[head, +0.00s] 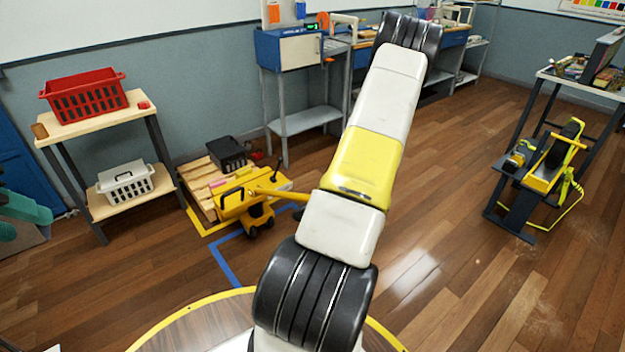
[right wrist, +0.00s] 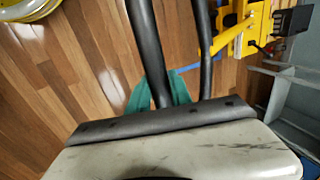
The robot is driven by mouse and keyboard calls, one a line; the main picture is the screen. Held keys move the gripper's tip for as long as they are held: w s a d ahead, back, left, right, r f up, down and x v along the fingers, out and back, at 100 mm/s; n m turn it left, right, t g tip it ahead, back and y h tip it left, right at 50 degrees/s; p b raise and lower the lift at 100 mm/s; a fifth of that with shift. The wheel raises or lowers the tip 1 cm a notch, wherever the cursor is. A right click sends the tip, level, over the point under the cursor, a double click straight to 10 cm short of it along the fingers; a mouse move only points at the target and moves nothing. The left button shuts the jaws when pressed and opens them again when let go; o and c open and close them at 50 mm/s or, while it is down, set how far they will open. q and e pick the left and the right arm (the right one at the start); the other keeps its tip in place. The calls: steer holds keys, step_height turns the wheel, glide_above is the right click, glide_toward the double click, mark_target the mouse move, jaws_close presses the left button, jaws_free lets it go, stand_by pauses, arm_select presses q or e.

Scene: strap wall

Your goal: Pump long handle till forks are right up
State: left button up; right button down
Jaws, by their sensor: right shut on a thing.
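The yellow pallet truck (head: 258,211) stands by the back wall at a wooden pallet (head: 196,192). Its long yellow handle (head: 284,195) runs low to the right, and its end is hidden behind my arm. The yellow handle also shows in the right wrist view (right wrist: 232,36), meeting dark bars. There the teal fingers of my right gripper (right wrist: 158,92) are shut on a dark bar of the handle. In the head view the right gripper is hidden. My left gripper (head: 22,218) shows teal fingers apart at the left edge, far from the truck. Fork height cannot be seen.
A black crate (head: 228,153) sits on the pallet load. A shelf with a red basket (head: 84,96) and a white basket (head: 126,184) stands left. A blue-and-grey bench (head: 290,50) is behind. A yellow machine on a dark stand (head: 545,175) is at right. Middle floor is clear.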

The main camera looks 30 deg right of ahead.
steer(key=shift+s+a+f, duration=0.1)
steer(key=shift+s+f, duration=0.25)
steer(key=shift+s, duration=0.1)
steer(key=c, duration=1.3)
jaws_free()
steer(key=shift+w, duration=0.15)
steer(key=shift+o, duration=0.7)
steer(key=shift+w+r, duration=0.1)
steer(key=shift+r, duration=0.1)
steer(key=v, duration=0.7)
steer(key=shift+s+r, duration=0.2)
steer(key=shift+r, duration=0.05)
steer(key=shift+s+r, duration=0.1)
